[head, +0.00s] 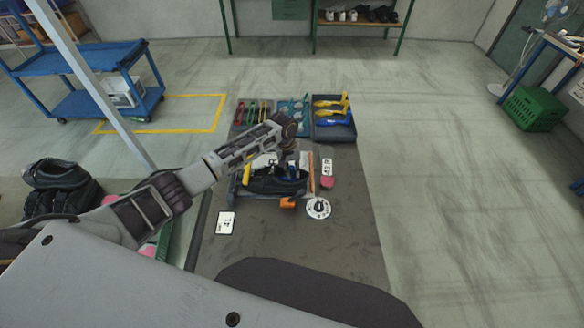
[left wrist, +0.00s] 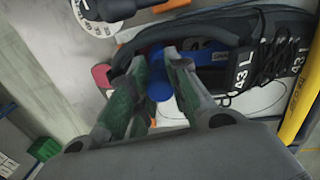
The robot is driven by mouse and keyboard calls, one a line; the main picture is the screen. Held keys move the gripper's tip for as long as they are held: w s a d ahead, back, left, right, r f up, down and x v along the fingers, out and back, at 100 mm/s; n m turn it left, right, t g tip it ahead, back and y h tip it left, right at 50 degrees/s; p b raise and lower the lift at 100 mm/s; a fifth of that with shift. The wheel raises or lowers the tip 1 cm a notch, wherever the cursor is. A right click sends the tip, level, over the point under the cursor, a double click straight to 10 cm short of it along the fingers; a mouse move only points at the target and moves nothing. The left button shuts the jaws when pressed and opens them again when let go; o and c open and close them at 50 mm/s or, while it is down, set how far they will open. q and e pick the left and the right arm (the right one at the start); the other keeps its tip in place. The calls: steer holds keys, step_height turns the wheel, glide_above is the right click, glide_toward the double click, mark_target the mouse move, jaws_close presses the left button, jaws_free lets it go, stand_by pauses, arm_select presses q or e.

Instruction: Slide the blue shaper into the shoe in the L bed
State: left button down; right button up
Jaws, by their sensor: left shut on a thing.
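A black shoe (head: 262,182) lies in a bed near the middle of the table. In the left wrist view the black shoe (left wrist: 240,60) has dark laces and tags reading 43 L. My left gripper (head: 291,160) is over the shoe's opening end. In the left wrist view my left gripper (left wrist: 160,66) has its green-padded fingers shut on the blue shaper (left wrist: 158,90). Blue parts show at the shoe's opening, beyond the fingers. How deep the shaper sits in the shoe is hidden by the fingers. My right gripper is not in view.
Trays at the back hold red and green, light blue, and yellow and blue (head: 333,117) pieces. A 41 card (head: 226,222) lies at front left. A white dial (head: 318,208) and an orange block (head: 288,202) are in front of the bed. The table's front is mostly clear.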

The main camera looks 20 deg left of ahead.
arm_select(q)
steer(key=shift+f+y, duration=0.4)
steer(key=shift+f, duration=0.05)
steer(key=c, duration=1.3)
jaws_free()
steer(key=shift+r, duration=0.25)
steer(key=shift+r, duration=1.1)
steer(key=shift+r, duration=0.25)
steer(key=shift+r, duration=3.35)
